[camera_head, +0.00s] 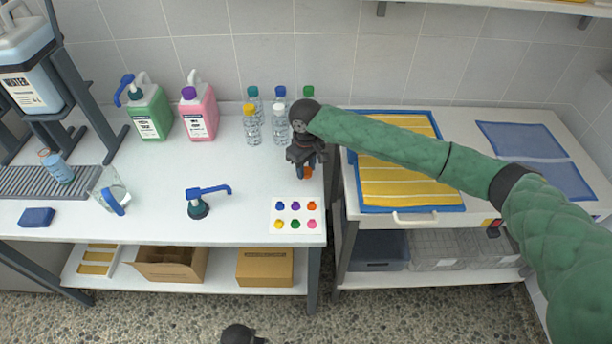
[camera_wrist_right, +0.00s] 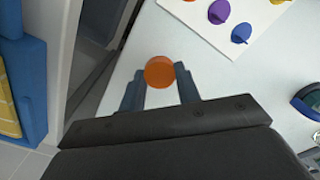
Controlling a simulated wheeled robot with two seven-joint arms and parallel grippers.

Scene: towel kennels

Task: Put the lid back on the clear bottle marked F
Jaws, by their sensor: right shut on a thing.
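My right gripper (camera_head: 306,168) is low over the right end of the white bench, shut on an orange lid (camera_wrist_right: 159,72). The round orange top shows between the two fingers in the right wrist view; what is under it is hidden. Several small clear bottles stand in a group at the back of the bench, including one with a yellow top (camera_head: 251,128) and one with a white top (camera_head: 280,127). Others have teal, blue and green tops. Their markings are too small to read, so I cannot tell which is F.
A card (camera_head: 296,228) with several coloured pieces lies at the front right. A yellow-blue tray (camera_head: 410,190) is right of the gap.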

